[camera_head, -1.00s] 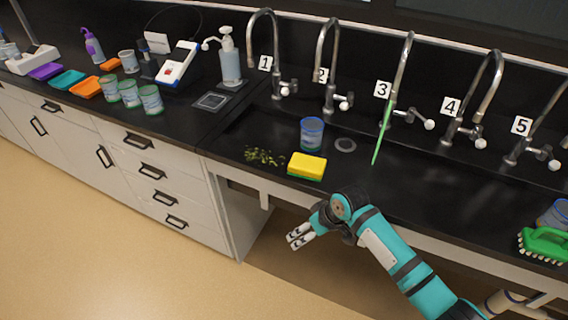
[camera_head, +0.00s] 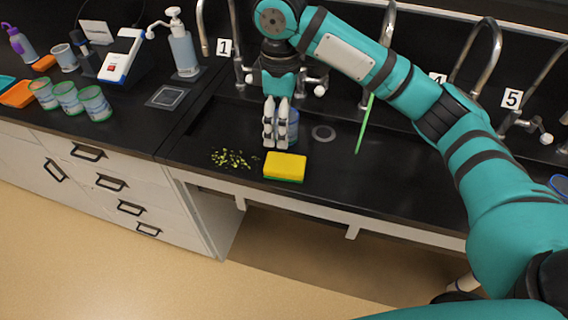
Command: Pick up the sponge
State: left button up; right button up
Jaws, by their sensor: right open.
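The yellow sponge with a green underside (camera_head: 285,167) lies flat on the black counter near its front edge, in the middle of the head view. My right gripper (camera_head: 275,144) points down just behind and above the sponge, its two fingers parted and empty. I cannot tell whether the fingertips touch the sponge. A blue cup (camera_head: 293,126) stands behind the gripper and is partly hidden by it. My left gripper is not in view.
Green-yellow crumbs (camera_head: 233,159) lie left of the sponge. A green stick (camera_head: 364,124) and a ring-shaped drain (camera_head: 323,132) are to the right. Taps line the back, partly hidden by my right arm. Several cups (camera_head: 68,97) stand at left; the counter right of the sponge is clear.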

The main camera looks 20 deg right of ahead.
send_over(282, 162)
jog(key=f, duration=0.5)
jog(key=shift+w+f+p, duration=0.2)
jog(key=shift+f+p, duration=0.1)
jog(key=shift+f, duration=0.1)
notch_tip(282, 162, down, 2)
jog(key=shift+f, duration=0.5)
notch_tip(282, 162, down, 4)
jog(key=shift+s+d+r+p, duration=0.15)
jog(key=shift+r+p, duration=0.1)
jog(key=shift+p, duration=0.4)
jog(key=shift+f, duration=0.6)
jog(key=c, duration=0.8)
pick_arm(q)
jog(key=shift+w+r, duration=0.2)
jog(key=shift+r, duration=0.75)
pick_arm(e)
jog(key=shift+c, duration=0.7)
